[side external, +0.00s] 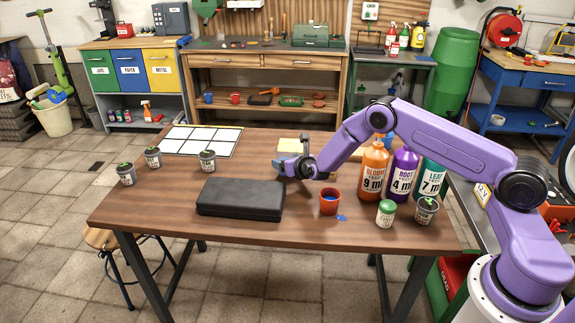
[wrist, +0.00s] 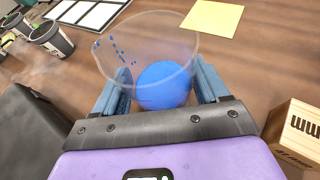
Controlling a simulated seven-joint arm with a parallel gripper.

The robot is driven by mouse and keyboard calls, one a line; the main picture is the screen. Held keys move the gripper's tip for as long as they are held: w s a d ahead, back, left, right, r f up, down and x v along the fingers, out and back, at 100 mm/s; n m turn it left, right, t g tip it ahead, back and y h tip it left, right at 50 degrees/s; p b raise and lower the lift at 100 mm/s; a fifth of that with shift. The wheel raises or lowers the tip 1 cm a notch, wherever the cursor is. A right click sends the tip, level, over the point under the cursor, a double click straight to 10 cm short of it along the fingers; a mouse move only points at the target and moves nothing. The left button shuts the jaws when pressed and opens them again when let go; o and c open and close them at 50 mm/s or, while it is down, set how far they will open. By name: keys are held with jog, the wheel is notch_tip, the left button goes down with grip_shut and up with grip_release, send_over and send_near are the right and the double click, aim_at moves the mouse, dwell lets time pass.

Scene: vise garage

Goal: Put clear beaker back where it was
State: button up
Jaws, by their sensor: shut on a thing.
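The clear beaker (wrist: 120,45) sits between the two blue fingers of my gripper (wrist: 164,78) in the wrist view. The fingers press on its sides. It has a wide rim, small blue marks on its wall and a round blue mass inside. I cannot tell whether its base touches the table. In the side view my gripper (side external: 287,168) is low over the middle of the table, behind the black case; the beaker cannot be made out clearly there.
The black case (side external: 240,199) lies at front centre. A red cup (side external: 329,203) and several large bottles (side external: 373,172) stand to the right. A white grid sheet (side external: 201,141) and small pots (side external: 127,174) are left. A yellow sheet (wrist: 212,17) lies beyond the beaker; a wooden block (wrist: 295,135) is right.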

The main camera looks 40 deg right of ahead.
jog(key=shift+f, duration=0.55)
jog(key=shift+f, duration=0.1)
jog(key=o, duration=1.2)
jog(key=shift+f, duration=0.1)
jog(key=shift+r, duration=0.2)
jog(key=v, duration=1.2)
